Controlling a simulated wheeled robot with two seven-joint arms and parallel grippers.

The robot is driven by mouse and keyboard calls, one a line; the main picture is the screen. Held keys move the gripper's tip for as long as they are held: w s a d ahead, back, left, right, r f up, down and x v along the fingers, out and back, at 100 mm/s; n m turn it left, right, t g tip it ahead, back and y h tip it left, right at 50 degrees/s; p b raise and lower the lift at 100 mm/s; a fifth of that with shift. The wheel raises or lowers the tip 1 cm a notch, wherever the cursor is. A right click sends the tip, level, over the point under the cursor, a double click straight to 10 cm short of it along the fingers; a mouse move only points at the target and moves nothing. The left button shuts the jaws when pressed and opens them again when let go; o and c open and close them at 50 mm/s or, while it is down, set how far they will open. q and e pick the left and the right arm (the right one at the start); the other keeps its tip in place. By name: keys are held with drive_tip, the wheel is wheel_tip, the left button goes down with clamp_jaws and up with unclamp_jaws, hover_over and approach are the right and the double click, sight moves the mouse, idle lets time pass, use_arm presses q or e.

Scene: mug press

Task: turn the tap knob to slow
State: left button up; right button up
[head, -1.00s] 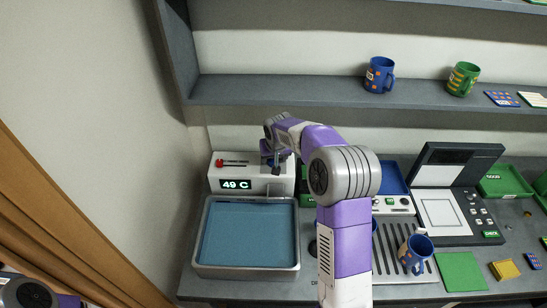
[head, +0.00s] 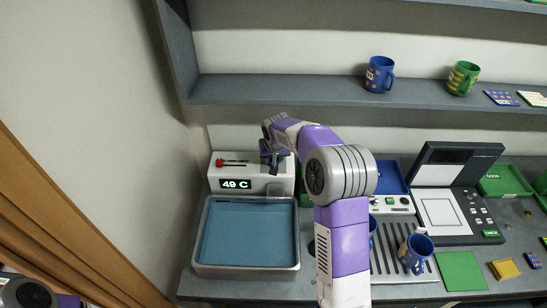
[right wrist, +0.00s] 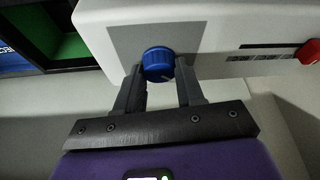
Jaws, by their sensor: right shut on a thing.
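The tap knob is a blue round ribbed knob (right wrist: 158,62) on a grey panel of the white tap unit (right wrist: 230,22), seen in the right wrist view. My right gripper (right wrist: 159,76) is shut on the knob, one finger at each side of it. In the head view the right gripper (head: 273,161) is at the right part of the white unit (head: 252,184), and it and the arm hide the knob. The unit's display (head: 236,184) reads 49 C. I cannot read any speed mark by the knob. My left gripper is not in view.
A red slider (head: 220,162) sits on the unit's left. A basin of blue water (head: 248,272) stands in front. My right arm crosses the middle. To the right are a blue mug (head: 415,254) on a slatted tray and a black press (head: 447,180). A shelf (head: 300,91) runs above.

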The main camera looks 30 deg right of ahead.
drive_tip(key=m+h, duration=0.1)
drive_tip(key=m, duration=0.3)
drive_tip(key=shift+w+a+g+b, duration=0.1)
drive_tip(key=shift+g+b, duration=0.25)
drive_tip(key=shift+g, duration=0.05)
drive_tip(key=m+g+h+p, duration=0.1)
drive_tip(key=m, duration=0.4)
drive_tip(key=shift+g+h, duration=0.3)
drive_tip(key=o, duration=1)
drive_tip(key=shift+o, duration=0.2)
drive_tip(key=w+v, duration=0.1)
drive_tip(key=v, duration=0.6)
drive_tip(key=shift+s+r, duration=0.35)
drive_tip(key=shift+s, duration=0.1)
